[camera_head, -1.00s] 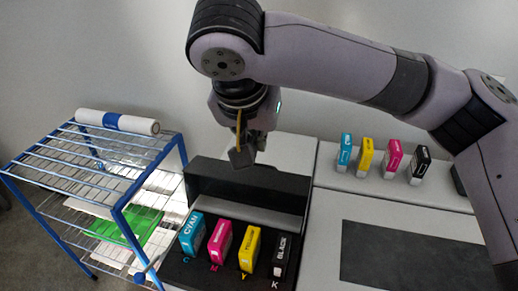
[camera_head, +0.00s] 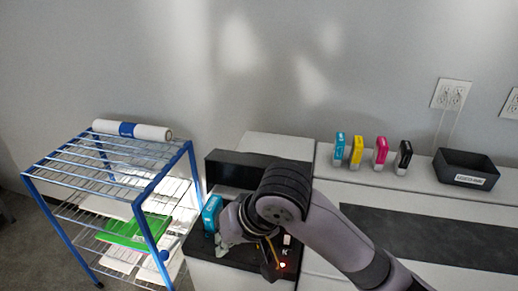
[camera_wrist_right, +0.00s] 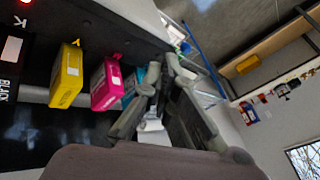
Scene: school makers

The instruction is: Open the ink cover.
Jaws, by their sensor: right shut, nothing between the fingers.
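The black ink cover (camera_head: 232,167) stands raised at the back of the black ink bay in the head view. A dark, shiny panel (camera_wrist_right: 55,130) behind the cartridges in the right wrist view looks like its inner face. The cyan cartridge (camera_head: 211,214) shows at the bay's left; my arm hides most of the other cartridges there. My right gripper (camera_head: 224,238) is low at the front left of the bay, beside the cyan cartridge. Its fingers (camera_wrist_right: 158,80) are shut and empty in the wrist view, close to the cyan cartridge; contact is unclear. My left gripper is not in view.
Yellow (camera_wrist_right: 66,75) and magenta (camera_wrist_right: 106,83) cartridges stand in the bay. Several spare cartridges (camera_head: 357,152) and a black bin (camera_head: 466,169) stand on the ledge at right. A blue wire rack (camera_head: 110,165) is at left. The wall is behind.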

